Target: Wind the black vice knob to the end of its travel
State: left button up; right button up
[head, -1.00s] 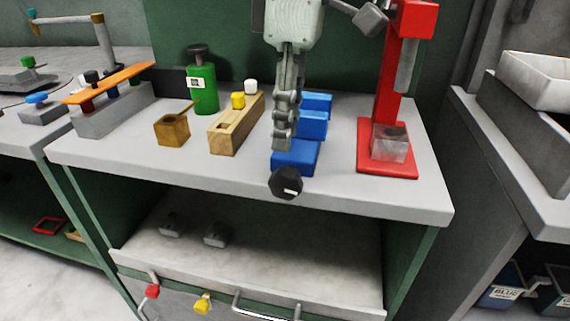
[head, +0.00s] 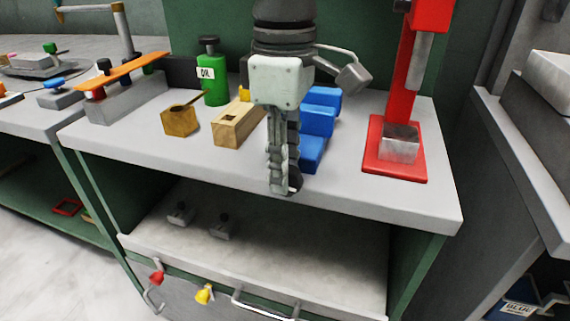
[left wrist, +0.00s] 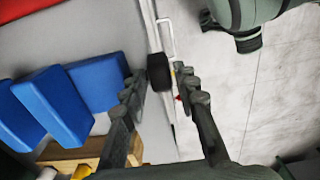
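The blue vice (head: 318,122) stands at the front edge of the grey bench, partly behind my left gripper (head: 284,188). In the left wrist view the blue vice parts (left wrist: 45,105) lie at left. The black vice knob (left wrist: 158,72) shows there between the tips of my left gripper (left wrist: 159,82), with a narrow gap on each side. The fingers are open. In the head view the gripper points down in front of the knob and hides most of it.
A red press (head: 395,150) stands right of the vice. A wooden block (head: 238,125), a brass-coloured block (head: 180,121) and a green oil bottle (head: 214,88) stand left. Below are a shelf and a drawer handle (head: 265,308). Space in front of the bench edge is free.

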pick_arm(q)
jog(key=shift+f, duration=0.25)
grip_shut()
jog(key=shift+s+d+f+t+y, duration=0.1)
jog(key=shift+d+t+y, duration=0.1)
jog(key=shift+y, duration=0.35)
jog(key=shift+s+d+t+y, duration=0.1)
jog(key=shift+d+t+y, duration=0.1)
jog(key=shift+y, duration=1.25)
grip_release()
jog(key=v, duration=1.2)
jog(key=shift+s, duration=0.25)
